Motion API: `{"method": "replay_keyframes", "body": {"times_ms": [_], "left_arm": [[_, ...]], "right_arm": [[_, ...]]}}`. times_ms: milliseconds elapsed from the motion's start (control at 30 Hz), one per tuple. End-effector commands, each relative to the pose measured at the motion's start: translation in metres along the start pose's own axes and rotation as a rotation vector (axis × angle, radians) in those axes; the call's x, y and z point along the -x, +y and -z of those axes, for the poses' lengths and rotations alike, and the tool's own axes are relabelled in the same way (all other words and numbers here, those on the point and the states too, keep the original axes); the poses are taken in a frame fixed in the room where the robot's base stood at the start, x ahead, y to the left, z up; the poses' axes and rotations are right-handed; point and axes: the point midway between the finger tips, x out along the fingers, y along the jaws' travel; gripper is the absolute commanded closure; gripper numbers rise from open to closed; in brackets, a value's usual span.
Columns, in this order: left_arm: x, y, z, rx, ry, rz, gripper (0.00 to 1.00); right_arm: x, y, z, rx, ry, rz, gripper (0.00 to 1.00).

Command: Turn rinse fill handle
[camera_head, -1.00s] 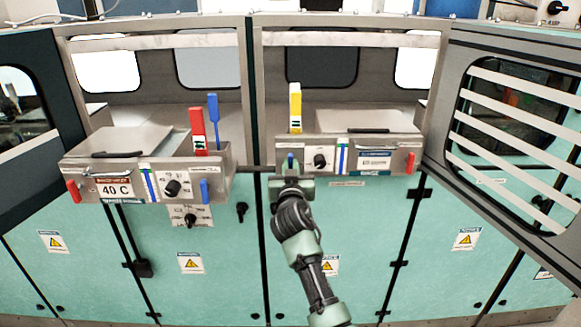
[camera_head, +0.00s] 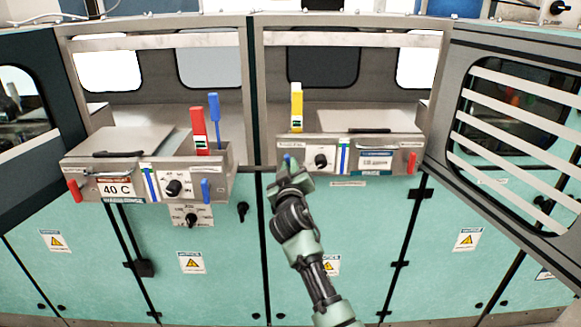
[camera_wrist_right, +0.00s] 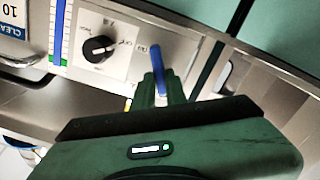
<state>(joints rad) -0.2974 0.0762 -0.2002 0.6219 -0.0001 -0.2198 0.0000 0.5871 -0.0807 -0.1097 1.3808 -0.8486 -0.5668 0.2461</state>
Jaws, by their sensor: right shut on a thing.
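A small blue handle (camera_head: 288,160) is on the left end of the right module's steel front panel (camera_head: 330,158). My right gripper (camera_head: 290,170) is at this handle and mostly covers it in the head view. In the right wrist view, the fingers of the right gripper (camera_wrist_right: 161,90) are shut on the blue handle (camera_wrist_right: 157,62), whose upper part shows beyond them, slightly tilted. My left gripper is not in view.
A black knob (camera_head: 321,160) sits just right of the handle; it also shows in the wrist view (camera_wrist_right: 99,48). A yellow handle (camera_head: 296,106) stands above the panel. The left module has red (camera_head: 198,130) and blue (camera_head: 215,120) upright handles.

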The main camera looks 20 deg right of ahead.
Motion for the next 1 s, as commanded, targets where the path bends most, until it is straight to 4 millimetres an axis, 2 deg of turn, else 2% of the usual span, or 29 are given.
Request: {"method": "replay_keyframes", "body": {"times_ms": [700,1000], "left_arm": [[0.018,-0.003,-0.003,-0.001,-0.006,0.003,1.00],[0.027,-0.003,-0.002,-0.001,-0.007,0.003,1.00]], "right_arm": [[-0.001,-0.001,-0.003,0.683,-0.007,-0.002,1.00],[-0.001,-0.001,-0.004,0.913,-0.008,-0.003,1.00]]}}
